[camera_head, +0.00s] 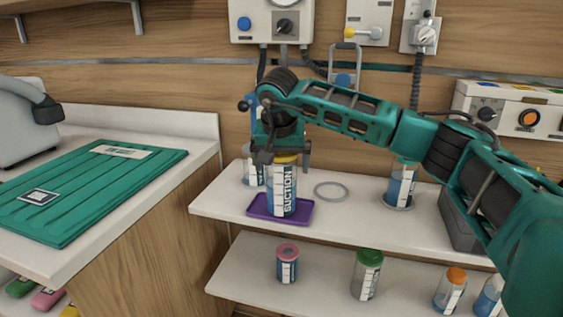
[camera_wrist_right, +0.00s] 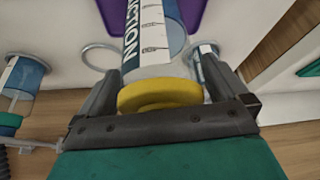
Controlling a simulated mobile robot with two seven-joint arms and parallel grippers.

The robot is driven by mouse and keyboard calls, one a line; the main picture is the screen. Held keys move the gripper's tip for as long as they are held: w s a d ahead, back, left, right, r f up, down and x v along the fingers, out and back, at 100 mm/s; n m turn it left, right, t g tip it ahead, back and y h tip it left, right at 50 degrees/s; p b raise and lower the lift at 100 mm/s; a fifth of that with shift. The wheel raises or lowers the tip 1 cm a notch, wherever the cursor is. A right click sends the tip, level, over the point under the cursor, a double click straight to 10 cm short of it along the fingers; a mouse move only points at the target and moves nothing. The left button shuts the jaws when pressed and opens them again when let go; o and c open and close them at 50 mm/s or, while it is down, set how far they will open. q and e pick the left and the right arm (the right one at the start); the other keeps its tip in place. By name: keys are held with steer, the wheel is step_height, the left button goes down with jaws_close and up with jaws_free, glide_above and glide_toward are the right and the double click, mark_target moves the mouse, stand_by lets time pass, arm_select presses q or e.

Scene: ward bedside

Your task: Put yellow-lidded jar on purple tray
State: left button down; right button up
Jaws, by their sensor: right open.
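The yellow-lidded jar (camera_head: 282,190) stands upright on the purple tray (camera_head: 258,207) on the upper shelf. Its side bears a "SUCTION" label. My right gripper (camera_head: 281,155) is directly above the jar, pointing down, with its fingers around the lid. In the right wrist view, the yellow lid (camera_wrist_right: 160,95) lies between the two open fingers (camera_wrist_right: 165,90), and the purple tray (camera_wrist_right: 190,12) shows beyond the jar. The jar hides part of the tray. My left gripper is not in view.
A clear jar (camera_head: 250,172) stands behind the tray, and a grey ring (camera_head: 331,190) lies to its right. Another jar (camera_head: 401,185) stands further right beside a grey bin (camera_head: 458,220). The lower shelf holds a pink-lidded jar (camera_head: 287,262), a green-lidded jar (camera_head: 367,274) and an orange-lidded jar (camera_head: 449,290).

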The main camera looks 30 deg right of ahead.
steer(key=p+v, duration=0.2)
steer(key=v, duration=0.9)
steer(key=s+a+f+m+g+y, duration=0.1)
steer(key=s+a+f+g+y, duration=0.15)
steer(key=a+f+y, duration=0.65)
steer(key=s+a+f+m+g+y, duration=0.1)
steer(key=s+a+f, duration=0.2)
steer(key=a, duration=1.1)
steer(key=s+a+r+m+t+y, duration=0.25)
steer(key=s+a+m+y, duration=0.35)
steer(key=a+m+y, duration=0.65)
steer(key=w+d+f+m+t+h, duration=0.1)
steer(key=d+f+m+t+h, duration=0.55)
steer(key=m, duration=1.05)
steer(key=w+d+f+m+t+h, duration=0.1)
steer(key=d+f+m+t+h, duration=0.6)
steer(key=m, duration=1.1)
steer(key=s+d+f+m+g+h, duration=0.1)
steer(key=s+d+f+m+g, duration=0.1)
steer(key=s+f+m, duration=0.4)
steer(key=s+d+f+m+g+h, duration=0.2)
steer(key=s+f+m, duration=0.3)
steer(key=f, duration=0.3)
steer(key=shift+s+d+f+m+g, duration=0.2)
steer(key=shift+s+d+m+g, duration=0.2)
steer(key=shift+m+g, duration=0.3)
